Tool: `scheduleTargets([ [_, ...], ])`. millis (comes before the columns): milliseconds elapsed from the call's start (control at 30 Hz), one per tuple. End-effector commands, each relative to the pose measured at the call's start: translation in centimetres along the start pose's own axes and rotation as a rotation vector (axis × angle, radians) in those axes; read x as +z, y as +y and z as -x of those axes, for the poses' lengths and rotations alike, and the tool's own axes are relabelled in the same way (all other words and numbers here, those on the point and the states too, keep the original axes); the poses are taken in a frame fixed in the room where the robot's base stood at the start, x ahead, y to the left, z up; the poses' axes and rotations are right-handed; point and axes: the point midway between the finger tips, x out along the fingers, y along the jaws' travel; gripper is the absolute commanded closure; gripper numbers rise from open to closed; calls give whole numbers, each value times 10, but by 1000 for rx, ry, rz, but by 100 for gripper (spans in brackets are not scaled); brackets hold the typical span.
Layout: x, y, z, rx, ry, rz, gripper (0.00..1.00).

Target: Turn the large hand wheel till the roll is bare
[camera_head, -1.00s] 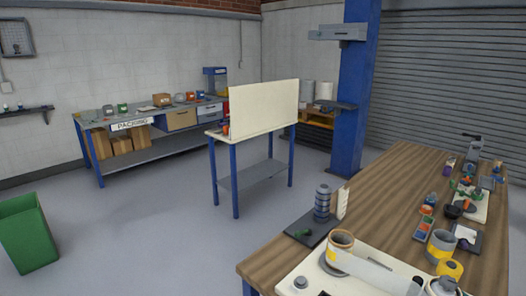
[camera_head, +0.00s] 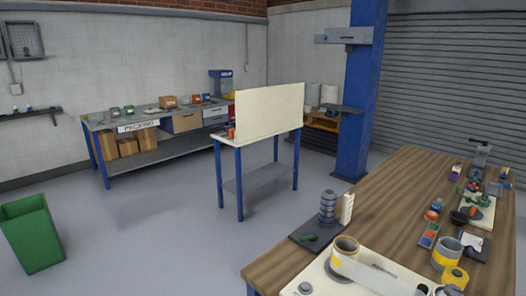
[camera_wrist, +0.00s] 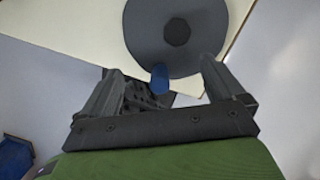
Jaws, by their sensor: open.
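In the wrist view, the large grey hand wheel (camera_wrist: 197,62) is a disc with a dark hub, against a cream surface. A short blue handle (camera_wrist: 160,80) stands at its lower rim. My gripper (camera_wrist: 163,72) is open; the handle appears between its two fingers, with a gap to each. Contact cannot be judged. In the head view, a brown-rimmed roll (camera_head: 346,244) stands on a cream board on the wooden bench. A pale film strip (camera_head: 375,274) runs from it to the lower right, cut off by the frame. My gripper does not show in the head view.
The wooden bench (camera_head: 405,190) also carries a stack of grey rings (camera_head: 327,208), yellow-banded rolls (camera_head: 446,252) and small parts. A blue-legged table with a cream panel (camera_head: 268,112) stands behind. A green bin (camera_head: 30,235) is at left. The grey floor between is clear.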

Motion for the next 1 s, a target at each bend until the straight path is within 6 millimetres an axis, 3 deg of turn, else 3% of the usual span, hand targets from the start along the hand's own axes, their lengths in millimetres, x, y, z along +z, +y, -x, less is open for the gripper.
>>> scheduleTargets([
  [500, 11, 0, 52, 0, -1, 1, 4],
  [833, 12, 2, 55, -1, -1, 15, 4],
  [933, 27, 22, 76, -15, -13, 215, 4],
  [1000, 42, 54, 106, -34, -24, 521, 4],
])
